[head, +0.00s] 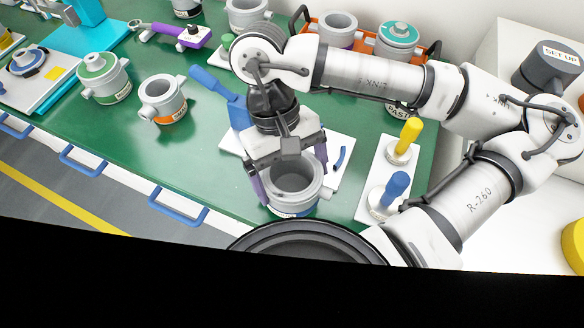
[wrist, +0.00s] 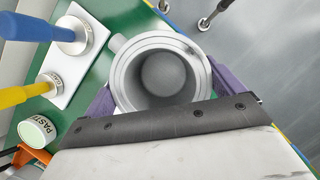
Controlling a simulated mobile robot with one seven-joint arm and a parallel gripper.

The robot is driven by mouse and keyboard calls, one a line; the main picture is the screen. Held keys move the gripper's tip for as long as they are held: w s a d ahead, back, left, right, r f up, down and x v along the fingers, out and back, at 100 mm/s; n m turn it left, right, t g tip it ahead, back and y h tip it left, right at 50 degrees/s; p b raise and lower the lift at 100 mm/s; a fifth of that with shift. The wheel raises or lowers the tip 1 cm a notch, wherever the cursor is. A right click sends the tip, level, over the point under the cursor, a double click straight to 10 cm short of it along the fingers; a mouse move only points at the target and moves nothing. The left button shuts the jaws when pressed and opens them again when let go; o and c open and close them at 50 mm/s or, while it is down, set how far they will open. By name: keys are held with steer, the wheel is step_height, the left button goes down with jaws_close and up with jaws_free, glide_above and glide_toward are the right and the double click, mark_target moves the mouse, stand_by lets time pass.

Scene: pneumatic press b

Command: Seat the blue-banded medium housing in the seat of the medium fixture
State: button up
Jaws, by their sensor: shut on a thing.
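My gripper (head: 291,172) is shut on a grey round housing (head: 296,186), its purple fingers on either side of the wall. The housing is upright, its open top facing up, with a side port. A band near its base looks blue in the head view. In the wrist view the housing (wrist: 160,72) sits between the fingers (wrist: 163,90) and its empty bore shows. A white plate (head: 338,172) lies behind and beside the housing, with a blue part (head: 340,158) on it. I cannot tell whether the housing touches the plate or the bench. No empty seat is clearly visible.
An orange-banded housing (head: 162,99) and a green-topped one (head: 102,78) stand to the left. Yellow (head: 405,138) and blue (head: 390,190) handles stand on a white base to the right. The bench (head: 205,150) is clear at front left.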

steer(key=shift+f+b, duration=0.25)
steer(key=shift+b, duration=0.45)
steer(key=shift+w+d+b, duration=0.55)
steer(key=shift+w+d, duration=0.1)
steer(key=shift+w, duration=1.25)
steer(key=shift+w+d+b, duration=0.5)
steer(key=shift+w+d, duration=0.1)
steer(key=shift+w, duration=1.3)
steer(key=shift+w+d+b, duration=0.55)
steer(key=shift+w+d, duration=0.1)
steer(key=shift+w, duration=1.25)
steer(key=shift+f+b, duration=1.1)
steer(key=shift+f, duration=0.15)
steer(key=o, duration=1)
steer(key=shift+c, duration=0.2)
steer(key=p+v, duration=0.1)
steer(key=v, duration=1.3)
steer(key=shift+f, duration=0.1)
